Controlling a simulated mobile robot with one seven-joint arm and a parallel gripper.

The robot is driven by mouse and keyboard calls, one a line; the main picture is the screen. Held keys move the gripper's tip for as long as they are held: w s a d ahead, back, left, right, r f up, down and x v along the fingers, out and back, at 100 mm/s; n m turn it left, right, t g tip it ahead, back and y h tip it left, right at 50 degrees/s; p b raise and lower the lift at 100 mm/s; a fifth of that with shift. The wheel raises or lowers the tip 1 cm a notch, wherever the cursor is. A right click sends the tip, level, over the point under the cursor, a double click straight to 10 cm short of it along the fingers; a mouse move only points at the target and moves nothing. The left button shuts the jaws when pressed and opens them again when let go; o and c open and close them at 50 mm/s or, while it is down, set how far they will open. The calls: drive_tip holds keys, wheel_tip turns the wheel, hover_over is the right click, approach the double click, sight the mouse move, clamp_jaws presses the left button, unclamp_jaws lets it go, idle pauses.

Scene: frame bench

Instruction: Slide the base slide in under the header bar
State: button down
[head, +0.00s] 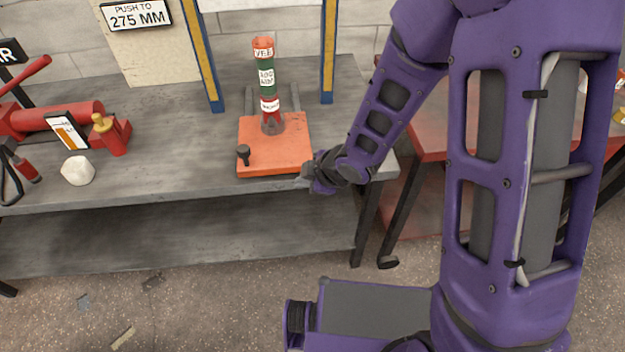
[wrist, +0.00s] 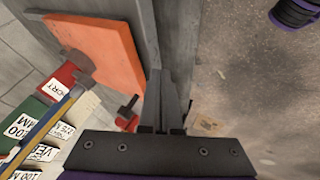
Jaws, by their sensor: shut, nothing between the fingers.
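The base slide (head: 288,155) is an orange plate on the grey bench, lying in front of two grey rails. It carries an upright stack (head: 267,85) of red, green and white labelled pieces and has a black knob (head: 243,152) at its front left. Two blue and yellow posts stand behind it. A pale bar or panel (head: 262,4) spans them, cut by the top edge; I cannot tell if it is the header bar. My gripper (head: 308,176) is shut and empty by the plate's front right corner. In the wrist view the orange plate (wrist: 98,45) lies beyond the fingers (wrist: 165,125).
A red clamp-like tool (head: 60,118) and a whitish lump (head: 78,170) sit at the bench's left. A sign reading "push to 275 mm" (head: 137,14) hangs behind. A red table (head: 425,140) stands right of the bench. The bench front between lump and plate is clear.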

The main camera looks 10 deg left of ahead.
sight(298, 168)
drive_tip(key=shift+w+a+f+p, duration=0.15)
drive_tip(key=shift+w+a+f, duration=0.15)
drive_tip(key=shift+w, duration=0.45)
drive_tip(key=shift+w+a+f+p, duration=0.15)
drive_tip(key=shift+w+a, duration=0.15)
drive_tip(key=shift+w, duration=0.5)
drive_tip(key=shift+w+a+f+p, duration=0.1)
drive_tip(key=shift+w+a+f, duration=0.2)
drive_tip(key=shift+w, duration=0.45)
drive_tip(key=shift+r, duration=0.1)
